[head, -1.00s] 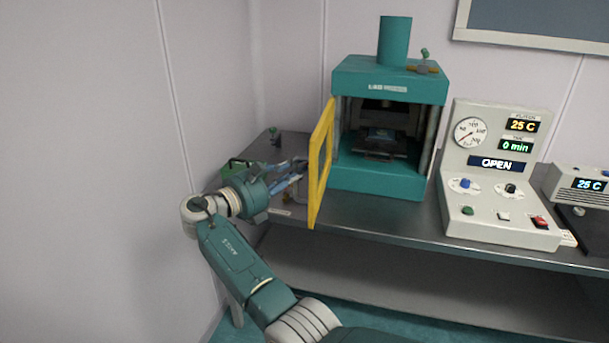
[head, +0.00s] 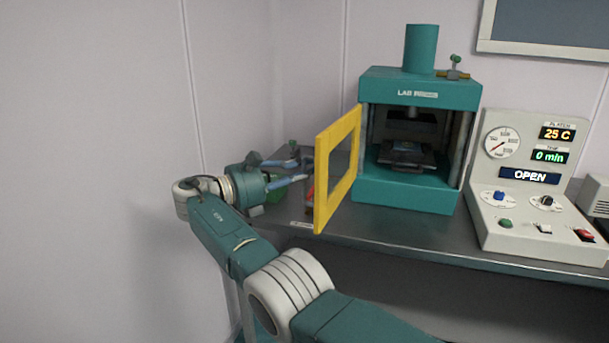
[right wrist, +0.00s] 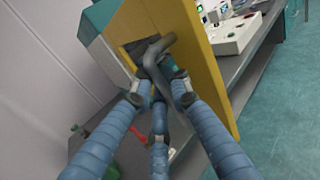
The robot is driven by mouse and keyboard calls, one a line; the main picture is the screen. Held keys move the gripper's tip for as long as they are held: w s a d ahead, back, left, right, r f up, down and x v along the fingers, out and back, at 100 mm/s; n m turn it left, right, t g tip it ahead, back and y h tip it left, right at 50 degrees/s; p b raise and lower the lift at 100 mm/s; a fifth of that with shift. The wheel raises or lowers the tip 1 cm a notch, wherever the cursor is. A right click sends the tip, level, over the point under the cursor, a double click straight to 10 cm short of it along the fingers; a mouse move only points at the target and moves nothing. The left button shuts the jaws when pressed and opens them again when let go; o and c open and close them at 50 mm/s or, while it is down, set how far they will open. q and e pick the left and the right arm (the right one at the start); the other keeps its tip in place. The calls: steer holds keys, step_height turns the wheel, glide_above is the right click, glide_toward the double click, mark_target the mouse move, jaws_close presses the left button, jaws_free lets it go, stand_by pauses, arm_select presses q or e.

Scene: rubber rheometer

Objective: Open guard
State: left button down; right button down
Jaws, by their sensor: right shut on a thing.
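The yellow-framed guard (head: 322,185) stands swung out from the left front of the teal press (head: 405,197), with the press opening uncovered. My right gripper (head: 302,169) is at the guard's outer side, left of it in the head view. In the right wrist view, its blue fingers (right wrist: 160,92) are closed around the bent grey handle (right wrist: 153,58) by the yellow guard panel (right wrist: 205,60). In the head view the handle is mostly hidden. My left gripper is out of view.
The control console (head: 545,215) stands right of the press, its display reading OPEN. The grey bench (head: 400,228) has a bare front strip. A wall (head: 90,150) rises close on the left. A red item (right wrist: 78,129) and a green item lie below the gripper.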

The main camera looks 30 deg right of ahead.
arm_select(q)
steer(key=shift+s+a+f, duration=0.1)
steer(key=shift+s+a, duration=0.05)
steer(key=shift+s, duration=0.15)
arm_select(e)
steer(key=shift+a+f, duration=0.1)
steer(key=shift+f, duration=0.15)
steer(key=c, duration=1.8)
jaws_free()
steer(key=shift+o, duration=0.4)
steer(key=shift+r, duration=0.1)
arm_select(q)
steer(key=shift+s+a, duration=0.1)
